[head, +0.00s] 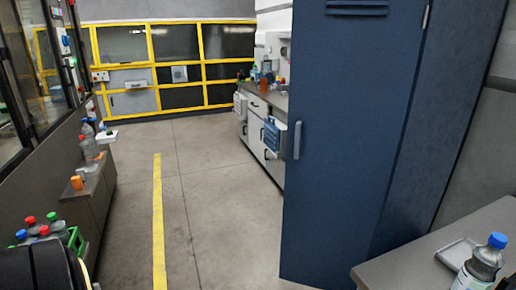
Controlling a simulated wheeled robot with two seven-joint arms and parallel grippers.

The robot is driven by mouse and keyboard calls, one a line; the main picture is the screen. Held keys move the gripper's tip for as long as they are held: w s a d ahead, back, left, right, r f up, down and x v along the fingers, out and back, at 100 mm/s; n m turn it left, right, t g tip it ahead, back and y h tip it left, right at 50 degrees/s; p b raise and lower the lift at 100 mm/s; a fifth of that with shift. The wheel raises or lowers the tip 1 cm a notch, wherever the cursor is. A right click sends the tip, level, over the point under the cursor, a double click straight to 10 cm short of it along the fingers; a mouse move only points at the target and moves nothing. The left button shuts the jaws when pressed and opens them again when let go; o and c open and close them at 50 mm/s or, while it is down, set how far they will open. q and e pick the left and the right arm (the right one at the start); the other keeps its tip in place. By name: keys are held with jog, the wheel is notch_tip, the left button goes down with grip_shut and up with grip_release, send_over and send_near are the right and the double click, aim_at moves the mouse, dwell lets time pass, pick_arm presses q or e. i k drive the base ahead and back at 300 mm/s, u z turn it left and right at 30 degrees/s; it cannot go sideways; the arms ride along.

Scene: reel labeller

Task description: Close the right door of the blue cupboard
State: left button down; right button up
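The blue cupboard (438,120) stands at the right of the head view, and its plain side shows. A tall blue door (350,130) with a vent at the top shows its outer face. Its hinge is at its right edge and its grey handle (297,140) is near its left edge. The door appears to stand swung out from the cupboard; the exact angle is hard to tell. The cupboard's inside and its other door are hidden. Neither of my grippers is in view.
A grey table (410,265) with a tray (458,252) and a blue-capped bottle (485,262) is at the lower right. A low bench (92,200) with bottles runs along the left. The floor (225,220) between is clear. A counter (258,112) stands behind the door.

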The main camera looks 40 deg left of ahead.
aim_at(353, 63)
jog(key=u, duration=2)
jog(key=i, duration=1.95)
jog(key=z, duration=2.7)
